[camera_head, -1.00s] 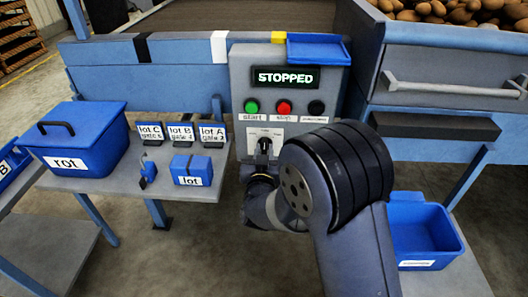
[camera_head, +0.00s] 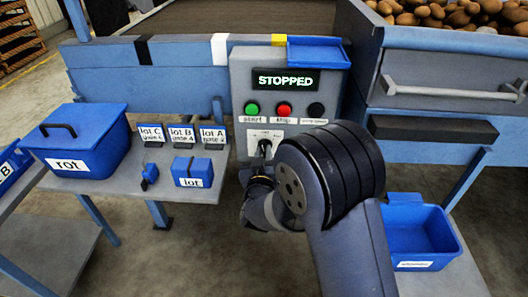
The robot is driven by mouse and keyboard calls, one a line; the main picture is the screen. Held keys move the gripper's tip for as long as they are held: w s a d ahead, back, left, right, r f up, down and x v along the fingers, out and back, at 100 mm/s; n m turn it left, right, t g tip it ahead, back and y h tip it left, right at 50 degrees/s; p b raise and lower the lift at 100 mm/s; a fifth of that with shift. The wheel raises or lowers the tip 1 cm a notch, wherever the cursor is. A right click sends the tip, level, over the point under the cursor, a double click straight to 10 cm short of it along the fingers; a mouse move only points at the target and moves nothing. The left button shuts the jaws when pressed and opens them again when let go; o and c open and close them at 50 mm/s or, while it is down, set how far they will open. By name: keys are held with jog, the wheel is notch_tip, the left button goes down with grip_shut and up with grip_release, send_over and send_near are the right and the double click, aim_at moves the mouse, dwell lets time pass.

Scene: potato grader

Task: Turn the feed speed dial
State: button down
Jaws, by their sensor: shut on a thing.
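The feed speed dial (camera_head: 264,147) is on a white plate low on the grey control panel (camera_head: 240,92). It is dark, and my gripper (camera_head: 263,158) is at it, shut on it. My wrist and arm hide the dial's lower part and the right side of its plate. The panel's display (camera_head: 286,79) reads STOPPED. Below it are a green start button (camera_head: 252,109), a red stop button (camera_head: 284,109) and a black button (camera_head: 316,109).
A side table at left holds a blue rot bin (camera_head: 83,142), lot cards (camera_head: 181,134) and a small blue lot box (camera_head: 192,171). A blue open bin (camera_head: 418,236) stands at right below a drawer handle (camera_head: 450,92). Potatoes (camera_head: 450,13) lie at top right.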

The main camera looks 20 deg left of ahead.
jog(key=n+p, duration=0.1)
jog(key=n, duration=0.3)
jog(key=shift+a, duration=0.1)
jog(key=shift+f+n+p, duration=0.1)
jog(key=shift+n+p, duration=0.6)
jog(key=shift+n, duration=0.7)
jog(key=c, duration=1.4)
grip_release()
jog(key=p+v, duration=0.1)
jog(key=v, duration=1)
jog(key=shift+a, duration=0.1)
